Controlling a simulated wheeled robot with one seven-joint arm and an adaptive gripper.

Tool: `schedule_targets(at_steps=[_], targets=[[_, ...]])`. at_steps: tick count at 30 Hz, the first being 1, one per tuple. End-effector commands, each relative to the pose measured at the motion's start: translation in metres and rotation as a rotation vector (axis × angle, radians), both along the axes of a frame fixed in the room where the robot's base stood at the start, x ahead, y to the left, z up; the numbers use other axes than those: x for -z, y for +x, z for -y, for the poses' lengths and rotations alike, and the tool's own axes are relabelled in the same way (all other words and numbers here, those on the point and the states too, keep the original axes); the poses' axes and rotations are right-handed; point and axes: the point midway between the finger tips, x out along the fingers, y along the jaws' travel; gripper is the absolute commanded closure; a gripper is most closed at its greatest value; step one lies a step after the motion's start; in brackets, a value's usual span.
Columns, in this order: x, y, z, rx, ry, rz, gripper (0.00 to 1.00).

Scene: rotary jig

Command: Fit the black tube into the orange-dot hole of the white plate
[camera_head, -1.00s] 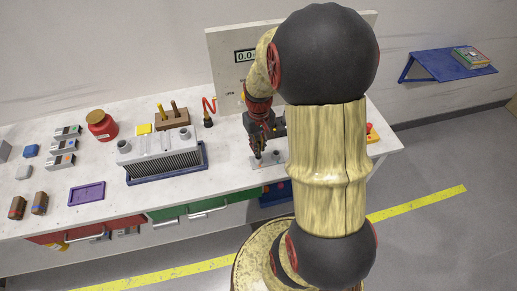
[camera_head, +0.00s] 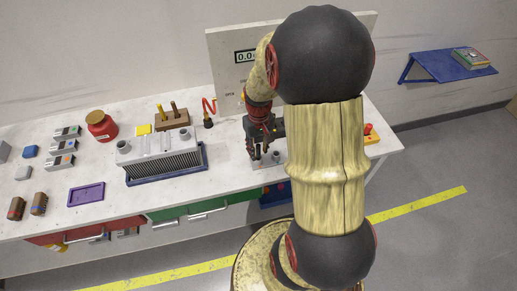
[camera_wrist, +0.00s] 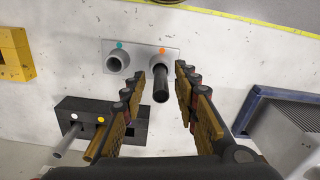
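The white plate (camera_wrist: 140,52) lies flat on the table in the wrist view, with an orange dot and a teal dot. The black tube (camera_wrist: 160,88) stands at the grey collar by the orange dot, its base inside the collar. How deep it sits cannot be told. My gripper (camera_wrist: 160,76) is open, one finger on each side of the tube, with visible gaps to both. In the head view my gripper (camera_head: 262,155) is low over the plate (camera_head: 263,164), partly behind my arm. A grey collar (camera_wrist: 117,60) at the teal dot is empty.
A black block (camera_wrist: 118,111) with white and yellow dots holds a grey tube (camera_wrist: 68,143) and a yellow one behind the plate. A finned box on a blue tray (camera_wrist: 255,105) stands close beside my gripper. A yellow part (camera_wrist: 14,52) lies on the other side.

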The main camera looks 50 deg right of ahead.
Motion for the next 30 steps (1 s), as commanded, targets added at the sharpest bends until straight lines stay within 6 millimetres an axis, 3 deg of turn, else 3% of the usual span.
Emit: schedule_targets(at_steps=[8, 21, 30], targets=[[-0.017, 0.000, 0.000, 0.000, 0.000, 0.001, 0.70], [-0.102, 0.001, 0.001, 0.000, -0.002, 0.002, 0.70], [-0.133, 0.003, -0.008, -0.014, -0.011, 0.016, 0.70]])
